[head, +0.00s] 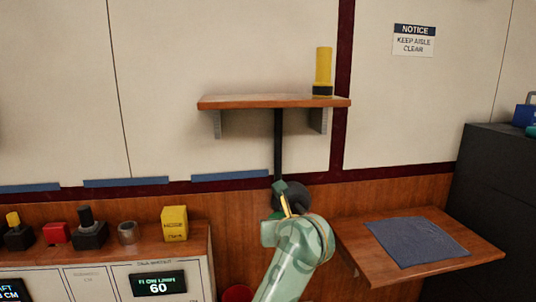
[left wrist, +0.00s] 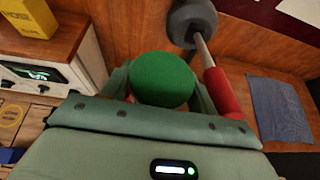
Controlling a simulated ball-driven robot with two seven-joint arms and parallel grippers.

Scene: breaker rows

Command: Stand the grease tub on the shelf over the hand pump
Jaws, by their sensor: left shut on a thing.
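The wooden shelf (head: 250,102) is on the wall on two brackets, with its left and middle top bare. Below it a dark upright pipe runs down to a dark round body (head: 296,190), which seems to be the hand pump. In the left wrist view this is a grey disc (left wrist: 187,14) with a pale rod and a red grip (left wrist: 222,92). My left gripper (head: 283,200) is below the shelf, in front of the pump. It is shut on the grease tub, whose round green lid (left wrist: 162,79) faces the wrist camera; the tub's sides are mostly hidden. My right gripper is out of view.
A yellow and black torch (head: 323,72) stands at the shelf's right end. A wooden ledge with a blue cloth (head: 415,242) is at right. A yellow box (head: 175,223), a cup (head: 128,233) and switches stand on the left cabinet. A dark cabinet (head: 495,200) is far right.

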